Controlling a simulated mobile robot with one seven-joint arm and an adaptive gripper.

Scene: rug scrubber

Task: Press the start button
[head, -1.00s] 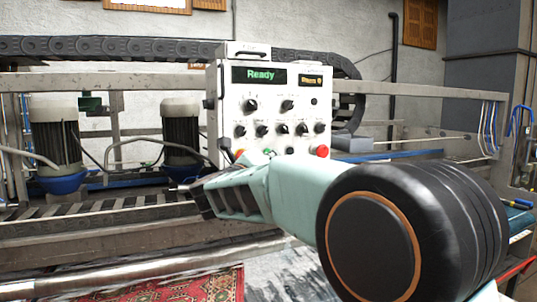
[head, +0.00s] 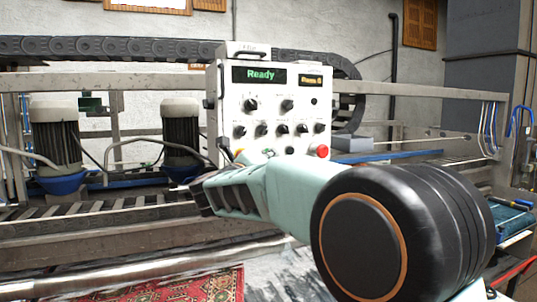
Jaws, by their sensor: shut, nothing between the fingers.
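The white control box (head: 270,110) stands upright in the middle of the head view, with a green "Ready" display (head: 259,75) and several black knobs. A large red button (head: 319,151) is at its lower right. The lower left of the panel, just above my arm, is partly covered, and I cannot clearly make out a start button there. My gripper (head: 187,189) is shut and empty, left of and below the box in the picture, pointing left. My arm crosses in front of the box's lower edge. I cannot tell the gripper's distance from the panel.
Two motors with blue bases (head: 58,150) stand behind a metal rail at left. A slatted conveyor (head: 90,212) and a steel roller (head: 120,268) run below. A red patterned rug (head: 190,285) lies in front. A black cable chain (head: 120,46) arches behind the box.

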